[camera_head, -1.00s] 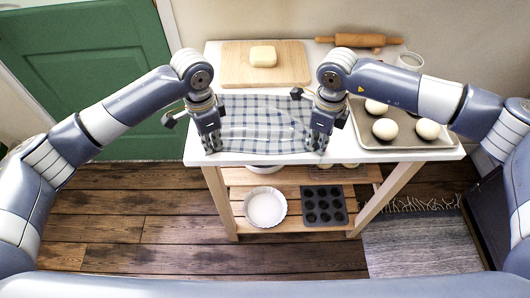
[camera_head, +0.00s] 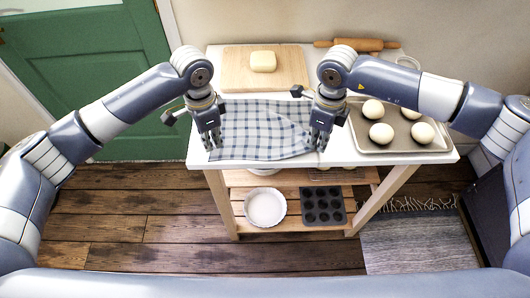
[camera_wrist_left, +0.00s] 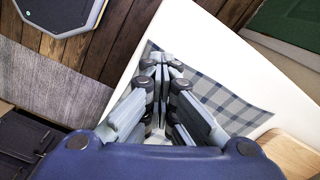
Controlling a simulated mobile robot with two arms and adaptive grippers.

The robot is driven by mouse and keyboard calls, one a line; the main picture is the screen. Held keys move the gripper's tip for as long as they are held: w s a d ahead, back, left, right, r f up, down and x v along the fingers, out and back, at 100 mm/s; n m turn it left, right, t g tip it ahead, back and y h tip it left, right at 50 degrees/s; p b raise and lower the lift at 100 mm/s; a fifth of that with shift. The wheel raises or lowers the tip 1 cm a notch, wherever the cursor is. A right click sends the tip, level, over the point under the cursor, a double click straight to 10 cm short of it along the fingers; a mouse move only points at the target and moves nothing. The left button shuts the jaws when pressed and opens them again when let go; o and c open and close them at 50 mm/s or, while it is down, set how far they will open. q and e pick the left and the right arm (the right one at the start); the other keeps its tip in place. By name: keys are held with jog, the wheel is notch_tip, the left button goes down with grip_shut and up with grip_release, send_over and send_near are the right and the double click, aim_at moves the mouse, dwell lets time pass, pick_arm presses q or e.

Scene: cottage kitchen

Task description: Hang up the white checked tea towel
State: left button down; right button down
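The white and blue-grey checked tea towel (camera_head: 262,128) lies spread over the front of the white worktop, its front edge bowed near the worktop edge. My left gripper (camera_head: 211,147) is at the towel's front left corner. In the left wrist view its fingertips (camera_wrist_left: 163,63) come together at the towel's (camera_wrist_left: 232,102) corner; the cloth between them is mostly hidden. My right gripper (camera_head: 319,147) points down at the front right corner, its fingers close together on the cloth; they hide that corner. No hook or rail is clearly visible.
A board (camera_head: 237,76) with dough (camera_head: 263,62) lies behind the towel. A baking tray (camera_head: 357,133) with several dough balls is close to my right gripper. A rolling pin (camera_head: 357,45) lies at the back. A shelf below holds a white dish (camera_head: 265,208) and a muffin tin (camera_head: 323,206).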

pick_arm(q)
jog(key=shift+r+p, duration=0.45)
jog(key=shift+r, duration=0.3)
jog(key=c, duration=1.2)
grip_release()
jog(key=shift+c, duration=0.2)
